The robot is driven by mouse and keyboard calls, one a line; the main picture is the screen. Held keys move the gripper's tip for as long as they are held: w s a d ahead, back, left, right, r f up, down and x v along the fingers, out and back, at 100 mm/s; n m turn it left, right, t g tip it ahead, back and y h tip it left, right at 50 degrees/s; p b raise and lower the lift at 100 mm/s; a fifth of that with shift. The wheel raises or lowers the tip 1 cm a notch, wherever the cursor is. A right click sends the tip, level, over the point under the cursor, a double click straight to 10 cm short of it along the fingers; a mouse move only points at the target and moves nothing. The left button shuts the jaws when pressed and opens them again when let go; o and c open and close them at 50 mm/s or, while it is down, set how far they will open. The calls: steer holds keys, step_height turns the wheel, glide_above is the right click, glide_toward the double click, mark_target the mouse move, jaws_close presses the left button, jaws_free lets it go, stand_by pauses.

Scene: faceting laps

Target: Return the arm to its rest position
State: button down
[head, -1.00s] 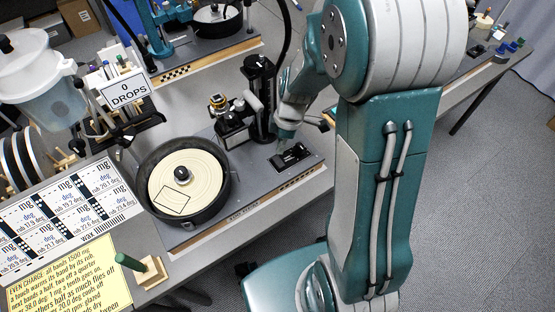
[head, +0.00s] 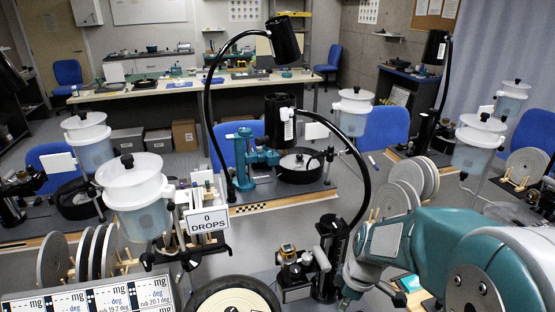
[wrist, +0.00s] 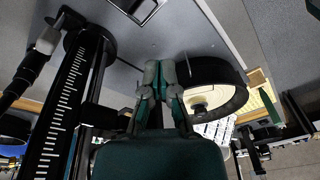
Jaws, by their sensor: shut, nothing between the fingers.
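My gripper (wrist: 161,72) is shut and empty in the wrist view, with its fingertips together over the grey work surface (wrist: 185,18). A black-rimmed lap pan (wrist: 228,72) with a cream disc lies just right of the fingers in that view. My arm (head: 440,250) fills the lower right of the head view, bent down toward the bench; its gripper end is largely cut off at the bottom edge there.
A black post with a white scale (wrist: 70,110) stands close on the left in the wrist view. In the head view, a black lamp (head: 283,40) on a curved neck, a white drip tank (head: 135,185) and the "0 DROPS" sign (head: 206,220) stand near the arm. Blue chairs and benches are behind.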

steer(key=s+r+m+t+h, duration=0.2)
steer(key=s+r+m+t, duration=0.3)
steer(key=s+r+m, duration=0.7)
step_height(320, 180, up, 4)
steer(key=shift+s+a+r+m, duration=0.1)
steer(key=shift+s+a+m, duration=0.15)
steer(key=shift+s, duration=0.4)
